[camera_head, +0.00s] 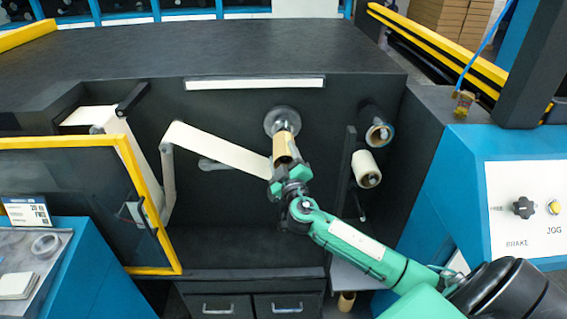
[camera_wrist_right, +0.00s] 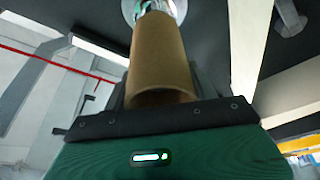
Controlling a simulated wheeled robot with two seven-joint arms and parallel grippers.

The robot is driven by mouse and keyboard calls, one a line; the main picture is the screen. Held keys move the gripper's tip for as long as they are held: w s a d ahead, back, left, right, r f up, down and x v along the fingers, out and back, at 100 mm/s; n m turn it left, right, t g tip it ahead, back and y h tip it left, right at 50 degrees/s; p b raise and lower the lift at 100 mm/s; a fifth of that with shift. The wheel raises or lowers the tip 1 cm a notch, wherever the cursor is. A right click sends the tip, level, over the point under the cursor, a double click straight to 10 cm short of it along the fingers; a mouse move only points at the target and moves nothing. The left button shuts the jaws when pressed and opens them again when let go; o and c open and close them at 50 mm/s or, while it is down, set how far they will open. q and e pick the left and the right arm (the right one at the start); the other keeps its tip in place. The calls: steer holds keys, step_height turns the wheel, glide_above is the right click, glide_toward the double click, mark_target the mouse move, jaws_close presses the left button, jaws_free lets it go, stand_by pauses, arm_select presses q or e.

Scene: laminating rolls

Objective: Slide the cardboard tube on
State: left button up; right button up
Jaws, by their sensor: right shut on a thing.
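The cardboard tube (camera_head: 284,148) is brown and hollow. My right gripper (camera_head: 285,168) is shut on its near end, in front of the dark machine panel. The tube's far end is at the round metal spindle (camera_head: 282,120). In the right wrist view the tube (camera_wrist_right: 160,60) points away from the gripper, roughly in line with the spindle (camera_wrist_right: 155,10), whose metal shows at the tube's far end. How far the tube sits over the spindle I cannot tell. My left gripper does not show.
A cream web (camera_head: 215,148) runs from the left rollers to just beside the tube. Two rolls, one dark (camera_head: 378,134) and one cream (camera_head: 367,170), stick out to the right. A yellow-framed door (camera_head: 150,200) stands at the left. A blue control panel (camera_head: 465,190) is at the right.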

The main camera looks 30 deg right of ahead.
steer(key=shift+w+d+b, duration=0.35)
steer(key=shift+w+d, duration=0.1)
steer(key=shift+w, duration=0.25)
steer(key=shift+w+d+b, duration=0.3)
steer(key=shift+w+d, duration=0.1)
steer(key=shift+w, duration=0.3)
steer(key=shift+w+d+b, duration=0.35)
steer(key=shift+w+d, duration=0.1)
steer(key=shift+w, duration=0.25)
steer(key=shift+d+r, duration=0.1)
steer(key=shift+r, duration=0.1)
steer(key=o, duration=1.1)
steer(key=shift+r, duration=0.1)
steer(key=shift+c, duration=0.2)
